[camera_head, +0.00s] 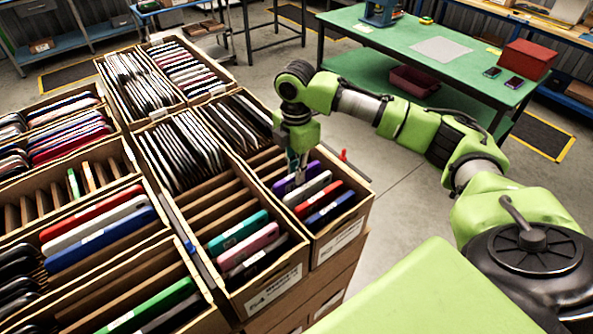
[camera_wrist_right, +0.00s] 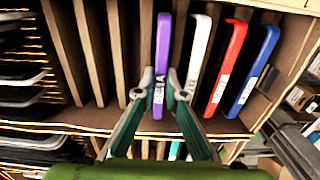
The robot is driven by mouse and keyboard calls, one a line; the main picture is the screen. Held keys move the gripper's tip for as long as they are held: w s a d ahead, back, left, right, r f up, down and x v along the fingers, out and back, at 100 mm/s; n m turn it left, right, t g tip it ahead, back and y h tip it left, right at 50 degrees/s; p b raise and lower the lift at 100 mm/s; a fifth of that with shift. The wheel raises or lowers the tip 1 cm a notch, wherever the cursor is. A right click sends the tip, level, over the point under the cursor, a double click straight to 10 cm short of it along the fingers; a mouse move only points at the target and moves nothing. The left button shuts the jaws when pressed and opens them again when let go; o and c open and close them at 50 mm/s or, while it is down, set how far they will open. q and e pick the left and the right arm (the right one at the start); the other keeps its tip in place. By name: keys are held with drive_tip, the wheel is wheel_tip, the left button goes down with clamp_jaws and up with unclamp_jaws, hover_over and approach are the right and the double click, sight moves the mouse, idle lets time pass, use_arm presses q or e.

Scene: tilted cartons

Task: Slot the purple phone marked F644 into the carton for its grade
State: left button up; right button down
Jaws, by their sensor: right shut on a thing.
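The purple phone (camera_head: 296,179) stands on edge in a slot of the front right carton (camera_head: 352,219). It also shows in the right wrist view (camera_wrist_right: 163,50), with a white label near its lower end. My right gripper (camera_head: 292,166) is above that carton, its fingers on both sides of the phone and shut on it near the label (camera_wrist_right: 161,84). White, red and blue phones stand beside it on one side; empty slots lie on the other. The phone's label and the carton's label are too small to read surely. My left gripper is out of view.
The neighbouring carton (camera_head: 275,289) holds teal, pink and dark phones between dividers. More tilted cartons with phones fill the left. A green table (camera_head: 440,55) with a red box (camera_head: 527,60) and two phones stands at the back right. Open floor lies between.

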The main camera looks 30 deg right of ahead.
drive_tip(key=shift+f, duration=0.25)
idle(0.5)
idle(0.3)
drive_tip(key=c, duration=2.1)
unclamp_jaws()
drive_tip(key=shift+o, duration=0.4)
wheel_tip(320, 180, up, 12)
wheel_tip(320, 180, up, 7)
